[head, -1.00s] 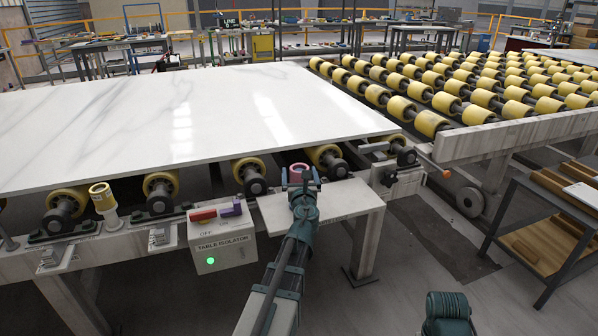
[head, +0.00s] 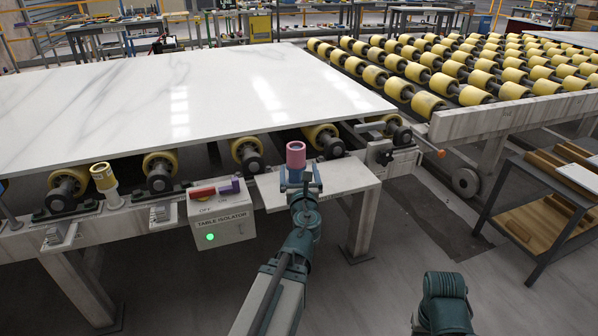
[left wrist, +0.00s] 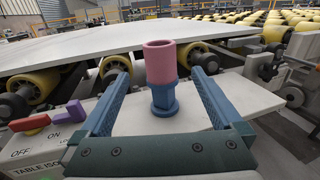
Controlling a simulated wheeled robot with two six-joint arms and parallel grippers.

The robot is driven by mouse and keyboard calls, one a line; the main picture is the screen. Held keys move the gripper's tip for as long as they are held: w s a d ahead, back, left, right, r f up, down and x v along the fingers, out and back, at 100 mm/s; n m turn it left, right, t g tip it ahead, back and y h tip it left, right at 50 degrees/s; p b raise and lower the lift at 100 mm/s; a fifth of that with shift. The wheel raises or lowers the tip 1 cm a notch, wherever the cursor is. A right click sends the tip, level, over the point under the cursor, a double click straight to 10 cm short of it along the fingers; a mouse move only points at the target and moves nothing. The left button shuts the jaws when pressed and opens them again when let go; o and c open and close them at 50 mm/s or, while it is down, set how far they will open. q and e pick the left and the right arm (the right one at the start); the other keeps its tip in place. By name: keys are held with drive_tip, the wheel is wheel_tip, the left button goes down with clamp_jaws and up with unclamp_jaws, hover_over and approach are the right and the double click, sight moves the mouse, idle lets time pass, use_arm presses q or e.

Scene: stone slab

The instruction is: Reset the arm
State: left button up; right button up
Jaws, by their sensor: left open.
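My left gripper (head: 301,185) is open at the small white shelf (head: 348,172) in front of the stone slab (head: 180,100). In the left wrist view its two blue fingers (left wrist: 160,95) stand apart. A pink cup-like piece on a blue base (left wrist: 160,62) stands upright on the shelf, beyond the fingers and centred in the gap between them. In the head view the pink piece (head: 296,154) shows just past the gripper, which hides its base. Part of my right arm shows at the bottom right; its gripper is out of view.
A table isolator box (head: 220,215) with a red and a purple switch and a green light is left of the gripper. A yellow cup-like piece (head: 103,177) stands further left. Yellow rollers (head: 430,102) fill the back right. A cart (head: 535,215) stands at the right.

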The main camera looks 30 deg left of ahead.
idle(0.3)
use_arm(q)
drive_tip(key=s+d+f+n+g+h, duration=0.2)
drive_tip(key=s+d+f+n+g, duration=0.15)
drive_tip(key=d+f+n, duration=0.45)
drive_tip(key=s+d+f+n+g+h, duration=0.1)
drive_tip(key=s+d+f+n+g, duration=0.2)
drive_tip(key=d+f+n+g, duration=0.5)
drive_tip(key=s+d+f+n+g+h, duration=0.25)
drive_tip(key=s+d+n, duration=0.25)
drive_tip(key=s+d, duration=0.25)
drive_tip(key=s+d+f+n+g+h, duration=0.1)
drive_tip(key=s+d+f+n+h, duration=0.25)
drive_tip(key=s+d, duration=0.4)
wheel_tip(320, 180, up, 27)
drive_tip(key=w+d+p, duration=0.1)
drive_tip(key=p, duration=2.6)
drive_tip(key=shift+w+d+n, duration=0.15)
drive_tip(key=shift+d+n, duration=0.2)
drive_tip(key=shift+d, duration=0.05)
